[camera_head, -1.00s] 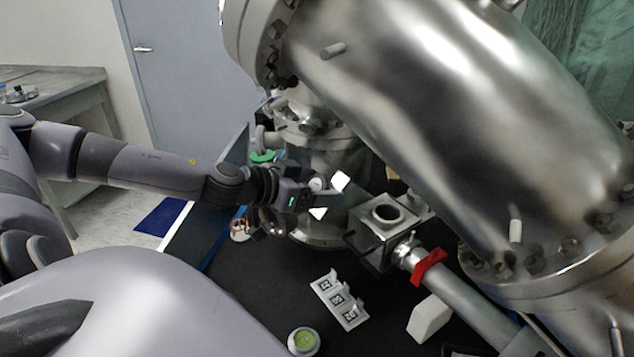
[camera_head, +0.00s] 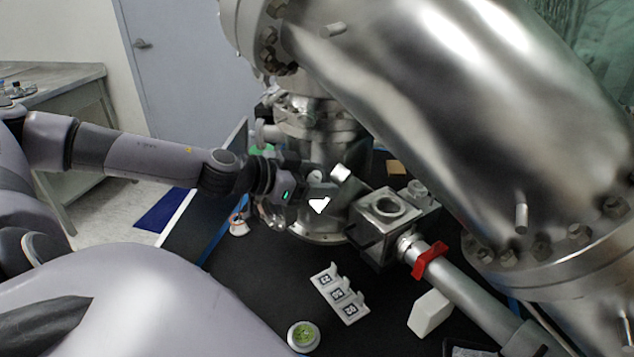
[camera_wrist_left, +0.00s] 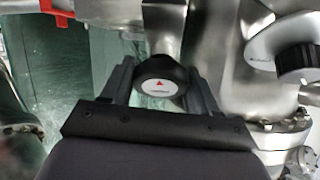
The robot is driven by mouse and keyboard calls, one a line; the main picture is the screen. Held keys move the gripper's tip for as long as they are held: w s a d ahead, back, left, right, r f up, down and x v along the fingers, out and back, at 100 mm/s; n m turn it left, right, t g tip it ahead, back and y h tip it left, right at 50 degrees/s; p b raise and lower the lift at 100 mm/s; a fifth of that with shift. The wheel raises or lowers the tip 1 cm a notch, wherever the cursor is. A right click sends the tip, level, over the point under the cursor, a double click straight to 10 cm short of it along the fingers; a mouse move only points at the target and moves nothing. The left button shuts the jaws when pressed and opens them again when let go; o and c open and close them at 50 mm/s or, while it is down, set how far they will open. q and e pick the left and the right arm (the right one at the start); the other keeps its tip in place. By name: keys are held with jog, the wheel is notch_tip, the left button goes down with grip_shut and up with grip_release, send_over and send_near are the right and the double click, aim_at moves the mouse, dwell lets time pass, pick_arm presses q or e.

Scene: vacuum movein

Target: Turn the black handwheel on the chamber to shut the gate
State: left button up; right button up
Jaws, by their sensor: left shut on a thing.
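The black handwheel (camera_wrist_left: 161,84) shows in the left wrist view as a round knob with a white cap and a red arrow mark. My left gripper (camera_wrist_left: 158,72) has one finger on each side of it and is shut on it. In the head view my left gripper (camera_head: 323,188) reaches in from the left to the steel chamber (camera_head: 330,140); the handwheel is mostly hidden there by the gripper. The gate itself is not visible. My right gripper is not in view.
A second black knob (camera_wrist_left: 297,62) is at the right of the wrist view. A square steel block (camera_head: 383,214), a red handle (camera_head: 429,260) and a large slanted steel pipe (camera_head: 450,110) crowd the right. A white labelled holder (camera_head: 340,294) and a round dish (camera_head: 303,336) lie on the dark table.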

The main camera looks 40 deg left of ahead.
pick_arm(q)
jog(key=shift+m+h, duration=0.5)
jog(key=shift+m, duration=0.6)
jog(key=m+g+h+p, duration=0.1)
jog(key=m, duration=0.3)
jog(key=shift+p, duration=0.3)
jog(key=shift+f+m+g+h, duration=0.1)
jog(key=shift+m+g+h, duration=0.3)
jog(key=shift+m, duration=0.5)
jog(key=shift+f+m+g+b, duration=0.15)
jog(key=shift+m+g+b, duration=0.45)
jog(key=shift+m, duration=0.4)
jog(key=m+b, duration=0.2)
jog(key=m+g+b, duration=0.1)
jog(key=m+b, duration=0.1)
jog(key=shift+f+m+g+h+b, duration=0.1)
jog(key=shift+m+g+h+b, duration=0.2)
jog(key=shift+m+b, duration=0.1)
jog(key=m+g+b, duration=0.1)
jog(key=m+b, duration=0.1)
jog(key=m, duration=0.1)
jog(key=shift+s+d+m, duration=0.1)
jog(key=shift+m, duration=0.2)
jog(key=shift+r+m+g+b, duration=0.2)
jog(key=shift+m+g+b, duration=0.1)
jog(key=shift+m+b, duration=0.2)
jog(key=shift+y, duration=0.4)
